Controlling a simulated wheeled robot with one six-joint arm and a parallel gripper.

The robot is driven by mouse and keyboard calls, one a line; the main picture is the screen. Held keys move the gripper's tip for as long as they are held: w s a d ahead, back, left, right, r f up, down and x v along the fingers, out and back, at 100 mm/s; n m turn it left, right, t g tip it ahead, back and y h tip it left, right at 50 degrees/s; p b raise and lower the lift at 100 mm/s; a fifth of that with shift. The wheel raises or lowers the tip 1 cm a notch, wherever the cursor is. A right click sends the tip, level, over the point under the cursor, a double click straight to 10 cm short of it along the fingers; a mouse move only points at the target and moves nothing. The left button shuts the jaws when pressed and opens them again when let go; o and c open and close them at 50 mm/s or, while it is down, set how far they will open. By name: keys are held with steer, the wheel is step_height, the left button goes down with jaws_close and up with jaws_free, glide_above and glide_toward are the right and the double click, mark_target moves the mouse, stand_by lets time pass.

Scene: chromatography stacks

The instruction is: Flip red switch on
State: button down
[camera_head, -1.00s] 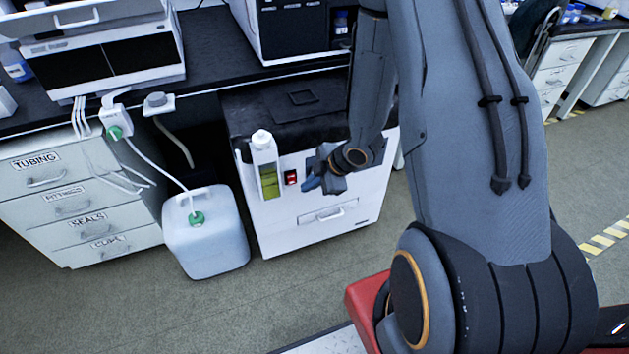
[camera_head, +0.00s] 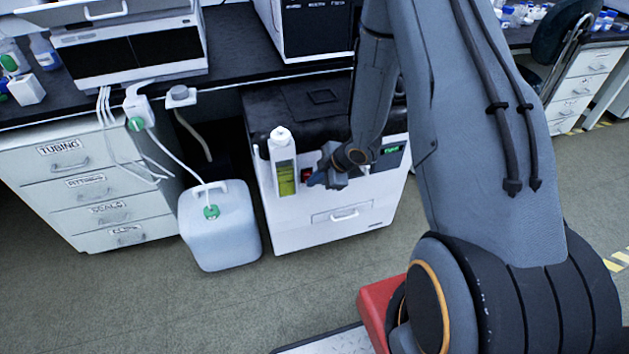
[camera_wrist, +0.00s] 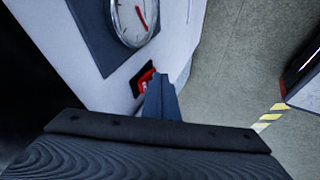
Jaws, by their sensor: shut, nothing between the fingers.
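The red switch (camera_head: 307,174) is set in a dark frame on the front of a white floor unit (camera_head: 295,225). It also shows in the wrist view (camera_wrist: 145,83), partly hidden by my fingers. My gripper (camera_head: 316,180) is shut and empty, with its tips at the right edge of the switch in the head view. In the wrist view the closed fingers (camera_wrist: 159,80) overlap the switch's lower right side. I cannot tell whether they touch it, or which way the rocker is tilted.
A bottle with yellow-green liquid (camera_head: 285,170) is on the unit's front, left of the switch. A small display (camera_head: 391,150) with green characters is to the right. A round gauge (camera_wrist: 133,18) shows in the wrist view. A white jug (camera_head: 220,235) stands on the floor at left.

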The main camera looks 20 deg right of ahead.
steer(key=shift+w, duration=0.1)
steer(key=shift+r, duration=0.1)
steer(key=shift+r+p, duration=0.7)
steer(key=shift+p, duration=0.1)
steer(key=s+d+r+p, duration=0.1)
steer(key=s+d+r, duration=0.2)
steer(key=s+r, duration=0.5)
steer(key=shift+s+d+r+p, duration=0.25)
steer(key=shift+s+d+p, duration=0.05)
steer(key=shift+p, duration=0.05)
steer(key=shift+s, duration=0.1)
